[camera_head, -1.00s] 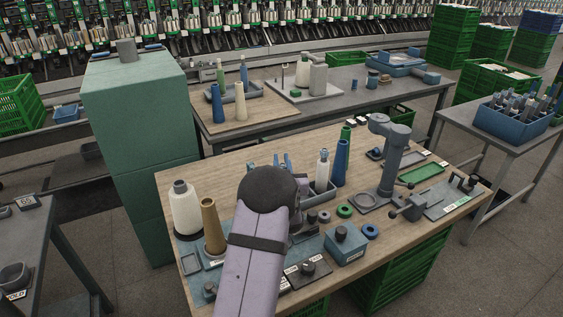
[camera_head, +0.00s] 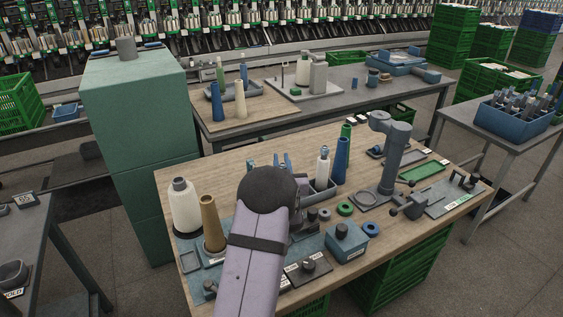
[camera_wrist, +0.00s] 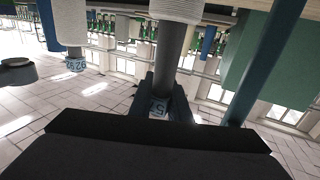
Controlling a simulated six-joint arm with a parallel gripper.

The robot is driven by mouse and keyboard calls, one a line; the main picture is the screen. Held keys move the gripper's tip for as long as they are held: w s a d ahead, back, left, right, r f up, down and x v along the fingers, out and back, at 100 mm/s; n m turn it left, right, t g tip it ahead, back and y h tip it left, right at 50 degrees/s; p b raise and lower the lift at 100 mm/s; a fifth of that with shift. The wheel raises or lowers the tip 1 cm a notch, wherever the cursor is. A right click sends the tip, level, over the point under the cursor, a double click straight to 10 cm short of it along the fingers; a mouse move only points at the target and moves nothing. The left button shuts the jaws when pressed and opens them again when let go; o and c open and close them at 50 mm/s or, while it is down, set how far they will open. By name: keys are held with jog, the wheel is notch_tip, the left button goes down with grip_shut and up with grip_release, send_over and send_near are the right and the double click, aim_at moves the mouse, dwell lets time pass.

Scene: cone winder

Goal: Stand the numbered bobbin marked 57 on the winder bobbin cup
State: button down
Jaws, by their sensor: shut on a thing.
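In the wrist view, the bobbin marked 57 (camera_wrist: 158,106) is between my gripper's (camera_wrist: 160,95) dark fingers, which are shut on its numbered end. A grey shaft and white thread show beyond that end. In the head view, my rounded purple-grey arm hides the fingers and the held bobbin. Another bobbin, marked 92 (camera_wrist: 76,64), shows at left in the wrist view, apart from my gripper. A white-wound bobbin (camera_head: 322,168) stands in the grey tray behind my arm. I cannot tell the winder bobbin cup for certain in either view.
A cream cone (camera_head: 186,208) and a tan cone (camera_head: 212,224) stand left of my arm. A blue cone (camera_head: 341,160) stands beside the grey tray (camera_head: 325,193). Right of it is a tall grey post device (camera_head: 391,165). A blue box (camera_head: 346,241) sits in front.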

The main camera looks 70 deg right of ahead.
jog(key=c, duration=1.6)
grip_release()
jog(key=shift+a, duration=0.15)
jog(key=b+v, duration=0.1)
jog(key=v, duration=0.6)
